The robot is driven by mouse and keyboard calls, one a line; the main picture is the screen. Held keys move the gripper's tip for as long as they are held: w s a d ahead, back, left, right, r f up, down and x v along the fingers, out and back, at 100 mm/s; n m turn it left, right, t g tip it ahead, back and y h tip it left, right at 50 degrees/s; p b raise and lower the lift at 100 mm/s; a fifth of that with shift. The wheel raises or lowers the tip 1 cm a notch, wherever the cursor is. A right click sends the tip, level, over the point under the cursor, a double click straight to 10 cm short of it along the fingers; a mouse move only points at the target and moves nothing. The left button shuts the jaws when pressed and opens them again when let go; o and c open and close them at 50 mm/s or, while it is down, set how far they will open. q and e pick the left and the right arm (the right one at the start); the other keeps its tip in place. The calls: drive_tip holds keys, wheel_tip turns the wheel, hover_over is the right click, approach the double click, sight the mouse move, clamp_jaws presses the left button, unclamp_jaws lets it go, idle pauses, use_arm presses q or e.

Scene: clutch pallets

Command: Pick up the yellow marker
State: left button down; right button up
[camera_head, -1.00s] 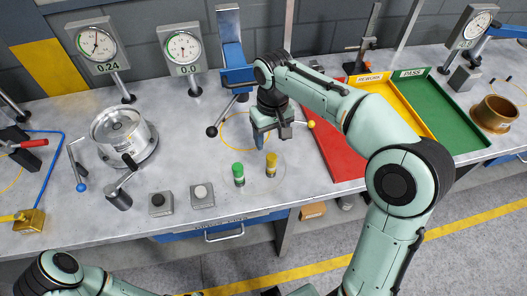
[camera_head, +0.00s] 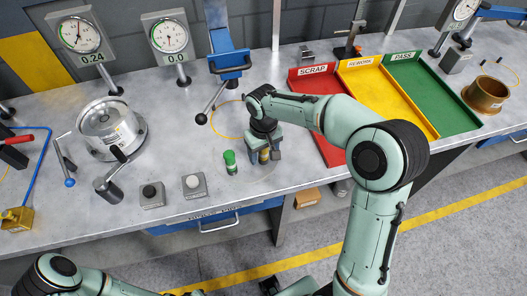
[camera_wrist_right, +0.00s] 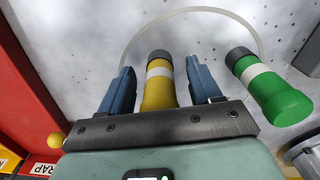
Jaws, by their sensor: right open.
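The yellow marker (camera_head: 264,157) stands on the grey workbench in the head view, partly hidden by my right gripper (camera_head: 263,154). In the right wrist view the yellow marker (camera_wrist_right: 158,88) shows a yellow body, a white band and a dark far end. The two blue fingers of my right gripper (camera_wrist_right: 160,88) are open, one on each side of it, with a narrow gap to each finger. A green marker (camera_head: 230,160) stands just to the left; it also shows in the right wrist view (camera_wrist_right: 268,88), outside the fingers.
Red scrap (camera_head: 334,152), yellow rework (camera_head: 385,92) and green pass (camera_head: 432,98) trays lie to the right. Two small button boxes (camera_head: 194,187) (camera_head: 151,196) stand left of the markers. A blue-armed stand (camera_head: 229,58) is behind. The bench's front edge is close.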

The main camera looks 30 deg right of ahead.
drive_tip(key=c, duration=1.1)
